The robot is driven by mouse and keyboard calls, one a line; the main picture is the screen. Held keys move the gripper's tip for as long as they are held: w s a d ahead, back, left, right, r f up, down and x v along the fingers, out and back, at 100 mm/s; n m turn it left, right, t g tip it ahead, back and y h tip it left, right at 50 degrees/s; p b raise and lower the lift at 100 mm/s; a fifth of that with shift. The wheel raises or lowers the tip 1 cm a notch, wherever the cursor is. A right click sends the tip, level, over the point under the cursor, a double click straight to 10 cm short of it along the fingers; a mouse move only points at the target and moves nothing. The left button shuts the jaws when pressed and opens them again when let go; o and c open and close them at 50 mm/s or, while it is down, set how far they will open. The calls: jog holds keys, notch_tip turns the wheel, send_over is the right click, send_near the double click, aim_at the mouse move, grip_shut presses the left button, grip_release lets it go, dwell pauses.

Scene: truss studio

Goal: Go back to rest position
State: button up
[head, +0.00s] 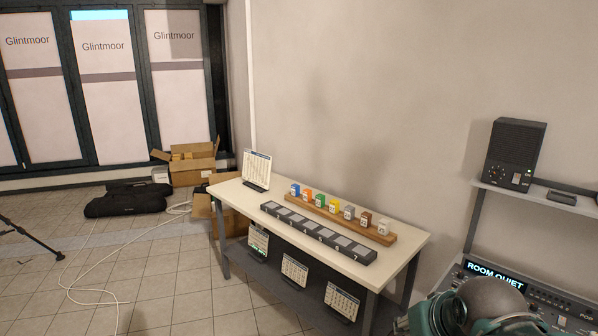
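Only a teal and grey rounded part at the bottom right edge shows, which looks like part of my arm (470,308). No gripper fingers are visible, so I cannot see whether my gripper is open or holds anything. The white-topped table (408,246) stands against the wall in the middle. On it a wooden rack (345,219) carries several small blocks in blue, orange, green, yellow, white, brown and white. A dark tray (365,254) with several grey pads lies in front of the rack. A printed card (257,169) stands at the table's left end.
Several printed cards, one (294,270) near the middle, stand on the table's lower shelf. A black speaker (513,153) sits on a shelf at right above a console (555,296). Cardboard boxes (192,170), black bags (125,203) and a white cable (90,258) are on the left floor.

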jog(key=shift+n+t, duration=0.3)
jog(key=shift+n, duration=0.1)
jog(key=shift+s+a+f, duration=0.6)
jog(key=shift+s+a, duration=0.05)
jog(key=shift+s, duration=0.15)
jog(key=shift+s+a+f, duration=0.6)
jog(key=shift+s, duration=0.2)
